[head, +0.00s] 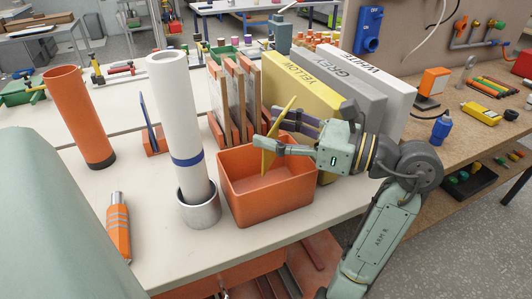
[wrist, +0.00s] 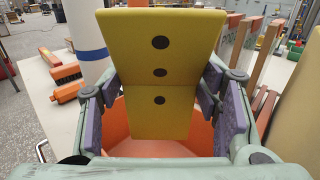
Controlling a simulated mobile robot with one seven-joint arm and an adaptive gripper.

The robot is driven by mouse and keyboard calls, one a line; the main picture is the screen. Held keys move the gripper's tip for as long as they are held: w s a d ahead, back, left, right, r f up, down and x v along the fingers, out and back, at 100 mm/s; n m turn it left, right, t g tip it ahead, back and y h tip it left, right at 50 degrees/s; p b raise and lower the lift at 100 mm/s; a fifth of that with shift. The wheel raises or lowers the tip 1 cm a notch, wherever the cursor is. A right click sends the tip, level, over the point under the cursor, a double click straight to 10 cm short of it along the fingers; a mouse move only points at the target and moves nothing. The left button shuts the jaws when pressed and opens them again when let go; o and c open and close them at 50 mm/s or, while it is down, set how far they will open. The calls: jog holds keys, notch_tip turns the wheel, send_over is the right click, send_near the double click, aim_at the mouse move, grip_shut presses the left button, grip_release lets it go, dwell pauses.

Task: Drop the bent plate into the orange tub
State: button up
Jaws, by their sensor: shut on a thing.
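The bent plate (head: 276,140) is yellow and shows edge-on, held above the orange tub (head: 290,206). In the wrist view the plate (wrist: 160,45) shows two faces meeting at a bend, with several dark holes. My gripper (head: 272,142) is shut on the plate, over the tub's opening. In the wrist view its purple-padded fingers (wrist: 165,100) stand on either side of the plate. The tub's orange inside (wrist: 120,135) shows below and beside the plate. The tub looks empty where I can see into it. The plate's lower end is near the rim level; I cannot tell whether it touches.
A white roll (head: 172,110) stands in a grey metal cup (head: 199,207) left of the tub. Orange-and-wood dividers (head: 228,100) stand behind it. Large yellow, grey and white binders (head: 306,82) stand at the back right. An orange tube (head: 78,115) and orange tool (head: 118,228) are at the left.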

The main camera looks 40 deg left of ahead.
jog(key=shift+r, duration=0.1)
jog(key=o, duration=1.7)
notch_tip(320, 180, up, 10)
jog(key=shift+d, duration=0.1)
